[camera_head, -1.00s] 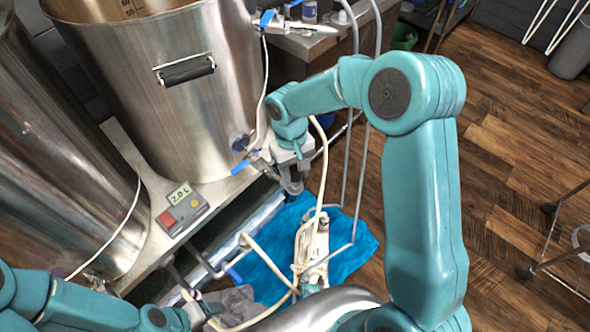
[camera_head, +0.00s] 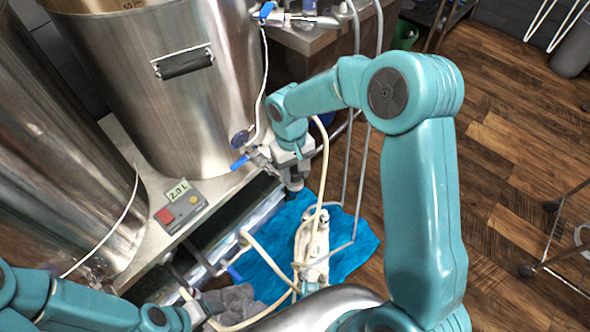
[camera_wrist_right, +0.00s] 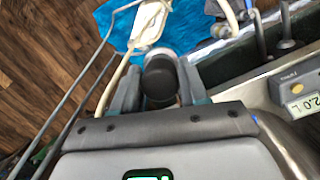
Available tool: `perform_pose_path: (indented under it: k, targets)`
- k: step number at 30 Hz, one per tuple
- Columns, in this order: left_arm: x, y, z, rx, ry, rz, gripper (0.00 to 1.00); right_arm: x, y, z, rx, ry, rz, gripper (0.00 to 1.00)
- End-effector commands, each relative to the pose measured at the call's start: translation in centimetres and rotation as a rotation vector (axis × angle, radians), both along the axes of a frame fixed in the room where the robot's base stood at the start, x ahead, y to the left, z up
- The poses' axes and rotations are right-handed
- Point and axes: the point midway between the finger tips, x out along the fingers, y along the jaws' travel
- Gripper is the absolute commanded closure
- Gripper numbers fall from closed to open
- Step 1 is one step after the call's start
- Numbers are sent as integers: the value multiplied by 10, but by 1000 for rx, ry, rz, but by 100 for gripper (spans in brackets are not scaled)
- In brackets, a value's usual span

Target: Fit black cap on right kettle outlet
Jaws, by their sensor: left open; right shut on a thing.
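The right kettle (camera_head: 185,95) is a tall steel vessel on a light bench. Its outlet valve (camera_head: 258,152) with a blue lever (camera_head: 240,163) is low on its right side, partly hidden by my right wrist. My right gripper (camera_head: 293,180) is just right of and below the valve, pointing down. It is shut on the black cap (camera_wrist_right: 160,80), whose round dark end shows between the fingers in the right wrist view. The cap is apart from the outlet. My left gripper (camera_head: 205,309) is open at the bottom left, beside a grey cloth (camera_head: 232,300).
A control box (camera_head: 180,208) reading 2.0 L sits at the bench edge. A blue sheet (camera_head: 345,240) lies on the floor under a white pump-like device (camera_head: 312,240) with cream hoses. Grey tubes (camera_head: 362,140) rise behind my right arm. Another steel kettle (camera_head: 60,150) stands left.

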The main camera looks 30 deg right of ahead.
Motion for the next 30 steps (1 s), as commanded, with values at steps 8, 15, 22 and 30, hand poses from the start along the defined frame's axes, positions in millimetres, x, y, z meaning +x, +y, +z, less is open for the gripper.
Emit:
perform_pose_path:
  k: [8,15,22,30]
  targets:
    - [0,0,-3,0,0,0,27,0,0,-4,0,0,0,40]
    - [0,0,-3,0,0,0,27,0,0,-4,0,0,0,27]
    - [0,0,3,0,0,0,27,0,0,4,0,-1,0,27]
    - [0,0,29,0,0,0,27,1,0,37,0,-1,-1,27]
